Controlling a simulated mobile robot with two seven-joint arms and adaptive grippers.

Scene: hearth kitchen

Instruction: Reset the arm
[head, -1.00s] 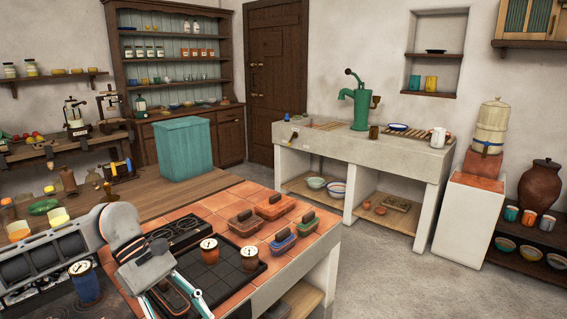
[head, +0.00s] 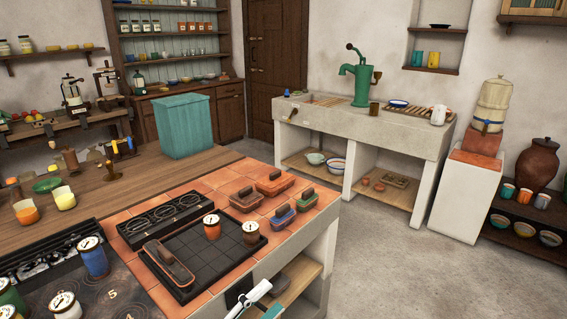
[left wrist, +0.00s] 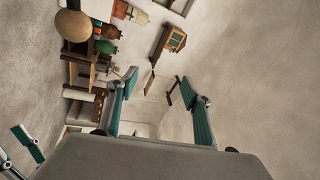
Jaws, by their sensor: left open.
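My left gripper (head: 262,306) shows at the bottom edge of the head view, in front of the tiled counter (head: 225,184) and beside its open shelf. Only a white finger part and a teal pad show there; the rest is cut off. In the left wrist view the same gripper (left wrist: 160,100) has its two teal fingers wide apart, with nothing between them. Another pair of teal-padded finger parts (left wrist: 24,145) shows at the lower left of that view, probably my right gripper; its opening is unclear. My right gripper does not show in the head view.
A black tray (head: 190,252) on the counter holds a lidded container (head: 168,262) and two small gauge-topped jars (head: 212,227). Several clip-lid boxes (head: 275,182) sit behind. The hob with a blue canister (head: 93,258) is at left. The floor (head: 370,270) at right is clear.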

